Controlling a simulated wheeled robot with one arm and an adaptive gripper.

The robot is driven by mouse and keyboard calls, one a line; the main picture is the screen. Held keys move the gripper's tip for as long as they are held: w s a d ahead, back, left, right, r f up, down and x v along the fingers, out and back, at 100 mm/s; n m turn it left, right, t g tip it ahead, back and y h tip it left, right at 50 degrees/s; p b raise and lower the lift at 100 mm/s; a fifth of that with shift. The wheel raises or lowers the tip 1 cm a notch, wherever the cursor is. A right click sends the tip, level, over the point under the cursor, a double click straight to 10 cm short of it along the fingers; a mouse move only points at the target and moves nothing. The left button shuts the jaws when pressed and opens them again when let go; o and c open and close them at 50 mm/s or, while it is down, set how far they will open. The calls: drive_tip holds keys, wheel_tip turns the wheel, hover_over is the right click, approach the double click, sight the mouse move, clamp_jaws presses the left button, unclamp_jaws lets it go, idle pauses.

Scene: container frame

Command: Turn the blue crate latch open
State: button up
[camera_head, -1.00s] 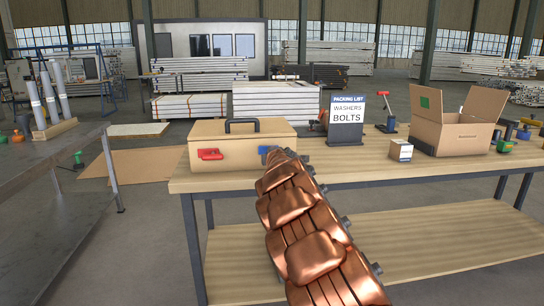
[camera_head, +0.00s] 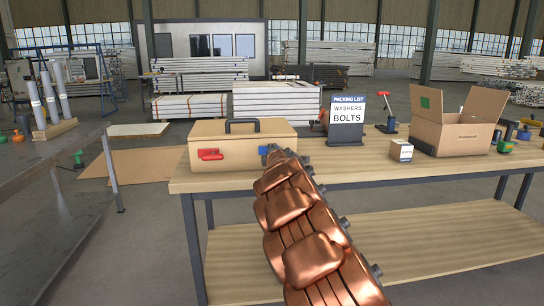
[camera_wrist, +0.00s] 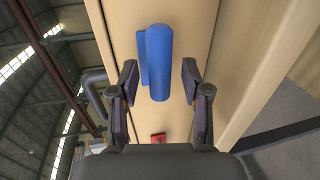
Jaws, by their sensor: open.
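A wooden crate (camera_head: 228,145) with a dark top handle (camera_head: 242,122) stands at the left end of the workbench. Its front carries a red latch (camera_head: 210,154) at the left, which also shows in the wrist view (camera_wrist: 158,138). The blue latch (camera_wrist: 158,60) lies between the fingers of my gripper (camera_wrist: 159,82) in the wrist view, with gaps at both sides. My gripper is open around the latch's near end. In the head view my copper-coloured arm covers most of the gripper, and only a bit of blue (camera_head: 263,150) shows beside it.
The workbench (camera_head: 400,172) also holds a packing-list sign (camera_head: 347,115) reading washers and bolts, a small box (camera_head: 401,151) and an open cardboard box (camera_head: 455,135). A grey table (camera_head: 60,190) stands at the left. The bench front is clear.

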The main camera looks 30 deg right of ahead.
drive_tip(key=v, duration=1.1)
drive_tip(key=shift+s, duration=0.2)
idle(0.4)
